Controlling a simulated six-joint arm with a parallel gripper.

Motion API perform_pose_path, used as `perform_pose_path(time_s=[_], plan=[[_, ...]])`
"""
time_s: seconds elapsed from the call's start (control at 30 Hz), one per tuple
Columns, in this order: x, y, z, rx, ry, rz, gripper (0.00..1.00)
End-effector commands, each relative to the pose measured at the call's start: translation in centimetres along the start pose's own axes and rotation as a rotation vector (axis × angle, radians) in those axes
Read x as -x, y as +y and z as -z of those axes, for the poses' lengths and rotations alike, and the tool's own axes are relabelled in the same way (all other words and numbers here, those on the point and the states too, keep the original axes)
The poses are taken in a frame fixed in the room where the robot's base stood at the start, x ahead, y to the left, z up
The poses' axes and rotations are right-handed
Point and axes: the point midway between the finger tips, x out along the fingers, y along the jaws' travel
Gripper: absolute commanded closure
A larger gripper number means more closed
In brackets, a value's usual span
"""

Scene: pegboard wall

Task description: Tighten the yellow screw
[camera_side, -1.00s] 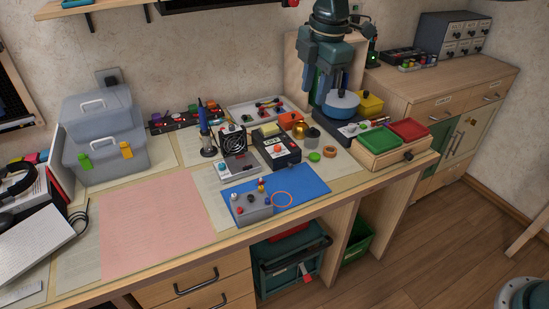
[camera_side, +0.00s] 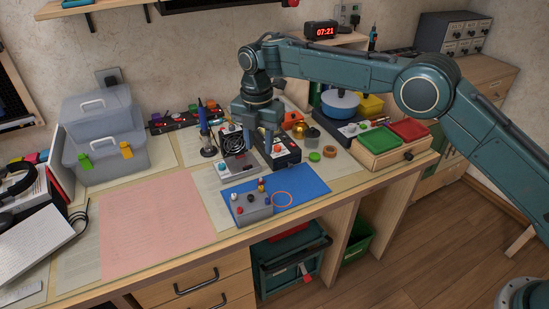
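A small grey box (camera_side: 254,210) with several coloured knobs or screw heads sits on the blue mat (camera_side: 303,184) near the table's front edge. A small yellow piece (camera_side: 261,186) stands upright at the box's back edge; it looks like the yellow screw, but is too small to tell how far it is screwed in. My gripper (camera_side: 260,146) points down above and behind the box, over the grey and black devices. Its two blue fingers look apart with nothing between them. It does not touch the yellow piece.
A black device (camera_side: 278,151) and a grey device (camera_side: 240,167) stand close under my gripper. A soldering iron stand (camera_side: 207,143) is to the left. The pink sheet (camera_side: 155,227) at left is clear.

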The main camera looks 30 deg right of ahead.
Motion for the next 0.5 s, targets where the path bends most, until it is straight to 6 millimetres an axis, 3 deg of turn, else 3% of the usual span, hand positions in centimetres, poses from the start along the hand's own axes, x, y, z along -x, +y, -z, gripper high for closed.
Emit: perform_pose_path(time_s=[0.27,0.5], plan=[[-0.8,0.0,0.0,-0.002,0.0,0.001,0.65],[-3.4,-0.1,0.0,-0.003,0.001,0.002,0.65]])
